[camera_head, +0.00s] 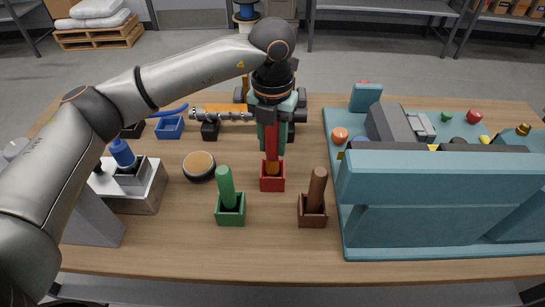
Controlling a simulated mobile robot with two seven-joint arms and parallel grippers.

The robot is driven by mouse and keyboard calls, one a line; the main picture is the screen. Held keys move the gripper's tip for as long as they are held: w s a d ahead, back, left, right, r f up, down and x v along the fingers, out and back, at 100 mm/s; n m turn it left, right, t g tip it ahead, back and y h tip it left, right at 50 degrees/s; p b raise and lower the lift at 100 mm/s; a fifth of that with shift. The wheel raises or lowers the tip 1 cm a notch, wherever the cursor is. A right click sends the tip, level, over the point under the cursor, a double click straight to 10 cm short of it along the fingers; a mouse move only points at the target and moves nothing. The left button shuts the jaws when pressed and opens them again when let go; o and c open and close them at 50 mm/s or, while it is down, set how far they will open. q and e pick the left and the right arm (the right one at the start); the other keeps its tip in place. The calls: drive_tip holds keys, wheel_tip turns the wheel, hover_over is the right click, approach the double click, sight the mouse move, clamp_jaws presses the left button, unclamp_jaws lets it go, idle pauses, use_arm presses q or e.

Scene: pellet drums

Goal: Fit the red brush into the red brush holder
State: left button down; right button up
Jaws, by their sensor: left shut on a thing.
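The red brush (271,147) is upright, its upper part between the fingers of my left gripper (271,138). My left gripper points straight down and is shut on it. The red brush holder (272,184) is a small square open box on the wooden table, directly below the gripper. The brush's lower end, more orange, shows at the holder's opening. It looks to be inside the walls, but I cannot tell how deep it sits. The fingers hide part of the brush. My right gripper is not in view.
A green holder (231,215) with a green brush stands front left, and a brown holder (312,218) with a brown brush front right. A round dark-rimmed bowl (199,166) and a blue box (169,127) lie left. A large teal stand (425,220) fills the right side.

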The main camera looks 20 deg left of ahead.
sight(273, 158)
use_arm(q)
wheel_tip(273, 158, down, 5)
drive_tip(key=shift+r+p, duration=0.2)
drive_tip(key=shift+p, duration=0.1)
drive_tip(key=c, duration=0.6)
unclamp_jaws()
drive_tip(key=shift+o, duration=0.2)
drive_tip(key=shift+f, duration=0.1)
wheel_tip(273, 158, up, 11)
drive_tip(key=shift+d+r+b, duration=0.1)
drive_tip(key=shift+b, duration=0.95)
drive_tip(key=shift+r, duration=0.55)
